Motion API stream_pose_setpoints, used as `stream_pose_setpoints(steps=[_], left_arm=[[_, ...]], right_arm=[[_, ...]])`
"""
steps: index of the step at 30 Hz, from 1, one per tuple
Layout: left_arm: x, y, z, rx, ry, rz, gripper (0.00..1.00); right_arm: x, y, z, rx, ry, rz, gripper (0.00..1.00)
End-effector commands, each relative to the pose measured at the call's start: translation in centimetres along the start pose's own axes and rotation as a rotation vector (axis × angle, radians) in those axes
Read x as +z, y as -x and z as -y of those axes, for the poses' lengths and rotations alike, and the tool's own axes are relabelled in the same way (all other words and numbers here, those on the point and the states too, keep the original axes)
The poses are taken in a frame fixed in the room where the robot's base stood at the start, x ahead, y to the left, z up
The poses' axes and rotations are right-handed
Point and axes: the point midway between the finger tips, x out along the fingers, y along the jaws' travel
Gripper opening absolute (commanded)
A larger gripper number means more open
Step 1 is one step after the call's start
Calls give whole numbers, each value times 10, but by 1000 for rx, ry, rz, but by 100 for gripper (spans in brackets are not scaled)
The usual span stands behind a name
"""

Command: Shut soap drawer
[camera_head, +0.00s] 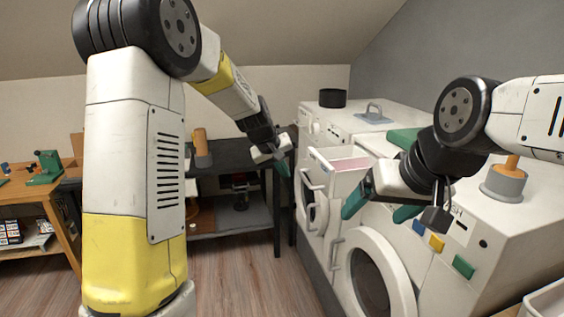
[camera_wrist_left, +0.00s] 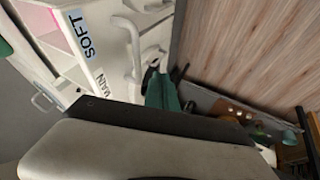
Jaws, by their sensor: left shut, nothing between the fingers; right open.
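The white soap drawer (camera_head: 335,172) sticks out of the front of a white washing machine, its pinkish inside showing. Its front has a handle (camera_head: 311,181). In the left wrist view the drawer (camera_wrist_left: 72,62) shows labels reading SOFT and MAIN and a pink patch inside. My left gripper (camera_head: 283,168) is shut and empty, just left of the drawer front; I cannot tell whether it touches. Its green fingertips show in the left wrist view (camera_wrist_left: 161,92). My right gripper (camera_head: 380,207) is open and empty, in front of the nearer machine, right of the drawer.
The nearer machine has a round door (camera_head: 372,270) and coloured buttons (camera_head: 436,242). A grey canister (camera_head: 504,183) stands on it. A black pot (camera_head: 332,98) stands on the far machine. A dark table (camera_head: 232,155) is behind my left arm. Wooden floor (camera_head: 240,285) is clear in front.

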Motion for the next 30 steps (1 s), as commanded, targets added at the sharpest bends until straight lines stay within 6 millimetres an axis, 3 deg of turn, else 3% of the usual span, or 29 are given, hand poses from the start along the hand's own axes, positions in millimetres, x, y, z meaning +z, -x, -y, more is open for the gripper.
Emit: stream_pose_setpoints(steps=[3, 9, 25, 30], left_arm=[[2, -21, -7, 1, -5, 2, 0], [3, -34, -27, 1, -4, 0, 0], [4, -38, -34, 0, -1, 0, 0], [4, -46, -50, 1, -5, 1, 0]], right_arm=[[0, 0, 0, 0, 0, 0, 82], [0, 0, 0, 0, 0, 0, 82], [0, 0, 0, 0, 0, 0, 82], [0, 0, 0, 0, 0, 0, 82]])
